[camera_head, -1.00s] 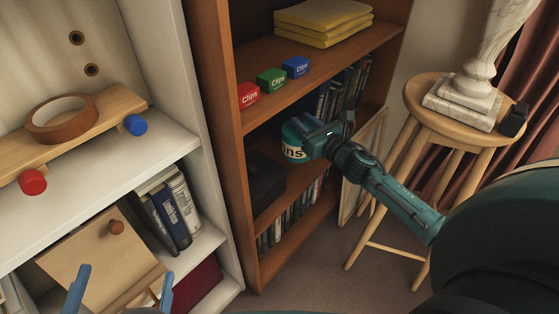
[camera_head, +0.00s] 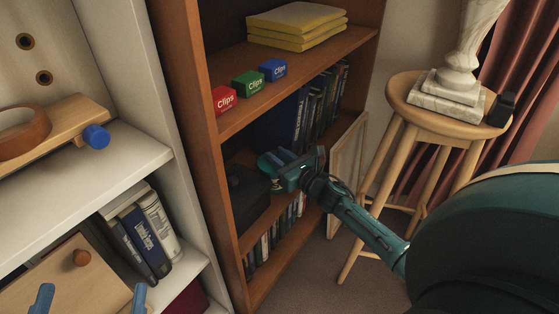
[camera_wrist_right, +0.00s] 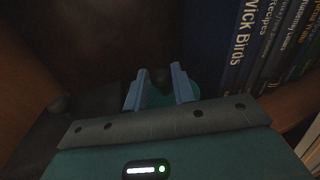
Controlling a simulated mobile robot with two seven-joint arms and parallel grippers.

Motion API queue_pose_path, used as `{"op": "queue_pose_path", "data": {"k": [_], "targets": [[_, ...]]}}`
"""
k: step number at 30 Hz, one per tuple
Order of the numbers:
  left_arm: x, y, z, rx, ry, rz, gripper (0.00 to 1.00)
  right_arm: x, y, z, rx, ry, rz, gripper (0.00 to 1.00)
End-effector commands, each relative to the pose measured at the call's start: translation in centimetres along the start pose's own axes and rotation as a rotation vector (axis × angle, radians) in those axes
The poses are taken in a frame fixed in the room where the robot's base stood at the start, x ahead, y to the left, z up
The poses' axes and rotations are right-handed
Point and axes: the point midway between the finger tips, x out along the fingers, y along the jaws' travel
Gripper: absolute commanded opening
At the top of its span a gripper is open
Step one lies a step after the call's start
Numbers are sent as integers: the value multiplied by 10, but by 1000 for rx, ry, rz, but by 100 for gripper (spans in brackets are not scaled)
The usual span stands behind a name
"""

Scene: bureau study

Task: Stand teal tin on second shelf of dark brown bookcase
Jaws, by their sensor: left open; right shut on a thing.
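My right gripper (camera_head: 292,172) is shut on the teal tin (camera_head: 266,162) and holds it inside the brown bookcase (camera_head: 186,90). The tin is in the compartment below the shelf with the clip boxes, between a black box (camera_head: 246,195) and a dark blue book (camera_head: 272,128). Gripper and arm hide much of the tin, and I cannot tell whether its base touches the shelf. My left gripper (camera_head: 90,300) is open and empty at the bottom left.
Red (camera_head: 223,99), green (camera_head: 247,84) and blue (camera_head: 273,69) clip boxes and a yellow stack (camera_head: 297,24) are on the shelf above. Several books stand right of the tin. A white shelf unit (camera_head: 125,160) is left; a wooden stool (camera_head: 430,105) with a marble pedestal is right.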

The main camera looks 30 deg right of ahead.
Motion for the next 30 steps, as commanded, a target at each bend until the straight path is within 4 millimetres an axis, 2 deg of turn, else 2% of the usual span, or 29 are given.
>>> {"op": "queue_pose_path", "data": {"k": [9,10,17,27,30], "targets": [[0,0,3,-7,2,1,100,0,0,-2,-2,-3,1,0],[0,0,1,-10,2,1,100,0,0,-2,-2,-2,0,27],[0,0,0,-9,3,1,100,0,0,-1,-2,-1,0,46],[1,0,-6,-1,4,2,100,0,0,4,-2,-1,0,47],[1,0,-7,8,5,2,100,-13,0,1,0,2,0,47]]}}
